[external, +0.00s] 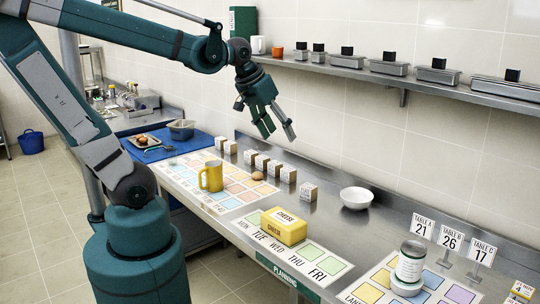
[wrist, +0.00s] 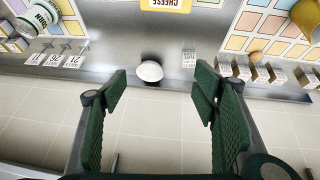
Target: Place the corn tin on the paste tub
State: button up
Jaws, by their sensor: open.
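A tin with a grey metal top and a white and green label (external: 411,259) stands upright at the right of the counter in the external view; I take it as the corn tin, though its label is too small to read. It appears to rest on a wider, low white round tub (external: 406,286), likely the paste tub. A white and green round container (wrist: 38,17) also shows at the top left in the wrist view, partly cut off. My gripper (external: 279,136) is open and empty, high above the counter, far from the stack. Its spread green fingers (wrist: 160,88) frame the wrist view.
A white bowl (external: 356,198) stands behind a yellow cheese box (external: 284,226). A yellow mug (external: 211,176) and several small boxes (external: 262,162) are at left. Table signs (external: 452,241) stand right of the tin. A wall shelf (external: 400,75) holds several metal containers.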

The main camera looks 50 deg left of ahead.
jog(key=s+a+f+t, duration=0.1)
jog(key=s+a, duration=0.5)
jog(key=a, duration=0.1)
jog(key=shift+s+a+f+t+y, duration=0.2)
jog(key=shift+s+f+t+y, duration=0.1)
jog(key=shift+y, duration=0.1)
